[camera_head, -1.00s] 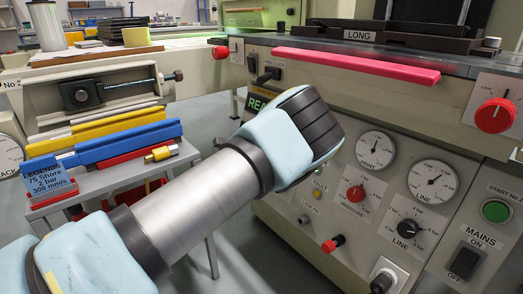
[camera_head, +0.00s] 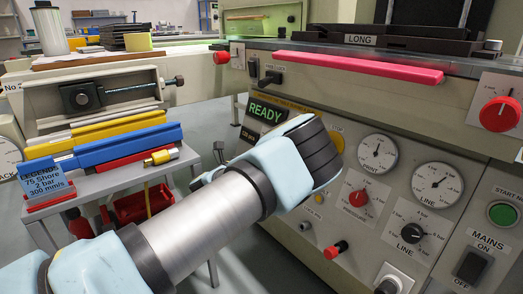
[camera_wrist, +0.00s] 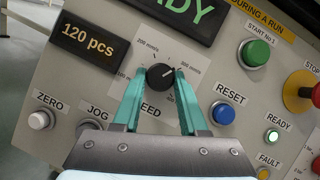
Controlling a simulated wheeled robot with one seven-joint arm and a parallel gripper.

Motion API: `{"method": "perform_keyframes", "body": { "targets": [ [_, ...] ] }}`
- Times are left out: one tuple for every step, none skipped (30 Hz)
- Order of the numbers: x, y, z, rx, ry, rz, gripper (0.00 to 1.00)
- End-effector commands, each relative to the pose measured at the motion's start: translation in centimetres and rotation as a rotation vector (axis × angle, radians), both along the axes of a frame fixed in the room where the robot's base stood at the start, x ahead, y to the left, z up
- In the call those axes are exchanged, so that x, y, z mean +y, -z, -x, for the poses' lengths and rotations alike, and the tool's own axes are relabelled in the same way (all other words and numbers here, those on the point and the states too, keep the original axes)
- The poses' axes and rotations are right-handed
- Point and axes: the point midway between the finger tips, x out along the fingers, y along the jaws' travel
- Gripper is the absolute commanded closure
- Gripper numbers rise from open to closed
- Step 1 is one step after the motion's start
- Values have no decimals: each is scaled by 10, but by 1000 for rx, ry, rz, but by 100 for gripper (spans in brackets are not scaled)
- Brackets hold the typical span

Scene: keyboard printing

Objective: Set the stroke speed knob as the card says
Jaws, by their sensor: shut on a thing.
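The black stroke speed knob (camera_wrist: 158,77) sits on a white scale plate in the wrist view. The plate carries marks in mm/s, with 200 at upper left and 300 at upper right. The knob's white pointer is turned to the upper right, toward the 300 side. My gripper (camera_wrist: 160,84) is shut on the knob, one teal finger at each side. The fingers partly cover the "SPEED" lettering. The blue card (camera_head: 46,182) at the left reads "LEGENDS, 75 Shore, 2 bar, 300 mm/s". In the head view my wrist hides the knob and fingers.
Near the knob are the blue RESET button (camera_wrist: 222,112), green START button (camera_wrist: 255,52), white ZERO (camera_wrist: 39,120) and JOG buttons, and a red-and-yellow STOP button (camera_wrist: 302,91). A READY display (camera_head: 266,112) is lit. A side table (camera_head: 100,182) stands left.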

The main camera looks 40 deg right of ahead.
Motion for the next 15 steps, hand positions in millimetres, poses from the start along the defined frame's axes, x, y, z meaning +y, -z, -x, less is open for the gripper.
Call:
{"method": "perform_keyframes", "body": {
  "targets": [
    [0,0,0,0,0,0,54],
    [0,0,0,0,0,0,51],
    [0,0,0,0,0,0,47],
    [0,0,0,0,0,0,43],
    [0,0,0,0,0,0,40],
    [0,0,0,0,0,0,35],
    [0,0,0,0,0,0,32],
    [0,0,0,0,0,0,29],
    [0,0,0,1,0,0,28],
    [0,0,0,1,0,0,28],
    [0,0,0,1,0,0,28],
    [0,0,0,1,0,0,28],
    [0,0,0,1,0,0,28],
    [0,0,0,1,0,0,28],
    [0,-1,0,1,0,0,28]
  ]
}}
